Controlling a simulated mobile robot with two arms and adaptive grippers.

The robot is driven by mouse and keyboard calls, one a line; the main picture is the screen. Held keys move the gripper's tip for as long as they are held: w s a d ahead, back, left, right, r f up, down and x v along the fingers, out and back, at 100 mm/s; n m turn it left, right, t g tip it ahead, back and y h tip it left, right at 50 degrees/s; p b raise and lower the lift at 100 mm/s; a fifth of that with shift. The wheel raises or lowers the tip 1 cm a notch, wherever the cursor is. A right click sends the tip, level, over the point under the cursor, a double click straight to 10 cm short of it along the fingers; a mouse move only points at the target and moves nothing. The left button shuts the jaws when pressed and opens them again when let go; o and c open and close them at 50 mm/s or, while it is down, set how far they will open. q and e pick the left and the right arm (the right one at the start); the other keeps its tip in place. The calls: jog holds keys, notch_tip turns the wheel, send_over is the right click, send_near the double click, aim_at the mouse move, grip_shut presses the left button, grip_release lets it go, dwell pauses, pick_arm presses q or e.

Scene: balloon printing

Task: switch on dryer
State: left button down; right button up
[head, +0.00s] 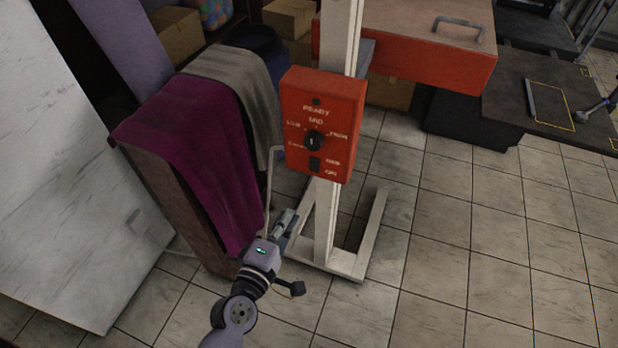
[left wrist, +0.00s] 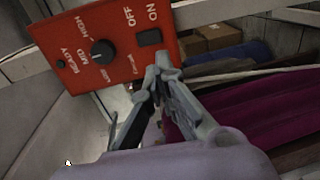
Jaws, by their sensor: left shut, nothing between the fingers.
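The dryer's control box is an orange-red panel (head: 345,110) on a pale upright post. It has a black round knob (head: 313,141) with READY, MID and other labels, and a small black rocker switch (head: 315,164) beside OFF and ON. My left gripper (head: 288,217) is shut and empty, below the box and slightly left of it. In the left wrist view, the fingertips (left wrist: 162,66) appear just below the switch (left wrist: 149,38) and overlap the panel edge (left wrist: 190,55). I cannot tell whether they touch it. The switch's position is unclear. My right gripper is not visible.
A purple cloth (head: 195,150) and a grey cloth (head: 240,85) hang over a brown stand left of the post. The orange dryer head (head: 430,35) extends right above. A white panel (head: 70,190) stands at left. Tiled floor (head: 480,260) is open at lower right.

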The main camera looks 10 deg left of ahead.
aim_at(313, 172)
pick_arm(q)
jog(key=p+x, duration=0.1)
jog(key=x, duration=1.2)
jog(key=shift+w+d+p, duration=0.1)
jog(key=shift+w+p, duration=0.2)
jog(key=shift+p, duration=0.1)
jog(key=shift+w+f+t+b, duration=0.1)
jog(key=shift+w+t+b, duration=0.2)
jog(key=shift+b, duration=0.95)
jog(key=shift+s, duration=0.1)
